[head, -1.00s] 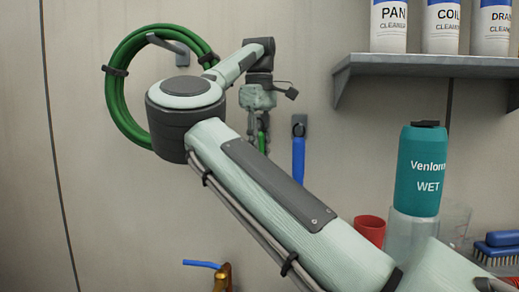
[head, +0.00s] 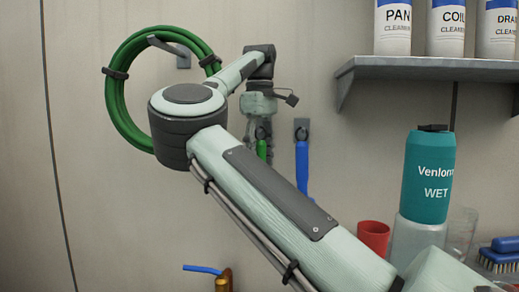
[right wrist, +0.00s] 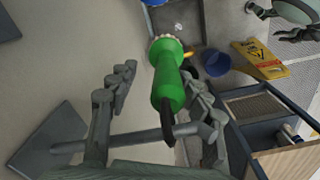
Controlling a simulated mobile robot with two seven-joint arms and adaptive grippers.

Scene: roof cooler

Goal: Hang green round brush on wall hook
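The green round brush (right wrist: 168,78) is between the fingers of my right gripper (right wrist: 157,74) in the right wrist view. Its pale bristle end points away from the camera, and a dark loop is at the near end. A gap shows between the left finger and the handle, so the gripper looks open around it. A grey wall hook (right wrist: 120,142) has its bar crossing between the fingers, and the loop meets it; how it is seated is unclear. In the head view the brush (head: 262,150) shows below the right gripper (head: 260,128). My left gripper (right wrist: 280,22) shows open and empty.
A blue-handled tool (head: 302,165) hangs on a hook just right of the gripper. A coiled green hose (head: 117,105) hangs at left. A shelf (head: 430,67) with bottles is at right. A blue bucket (right wrist: 215,63) and yellow sign (right wrist: 262,60) stand below.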

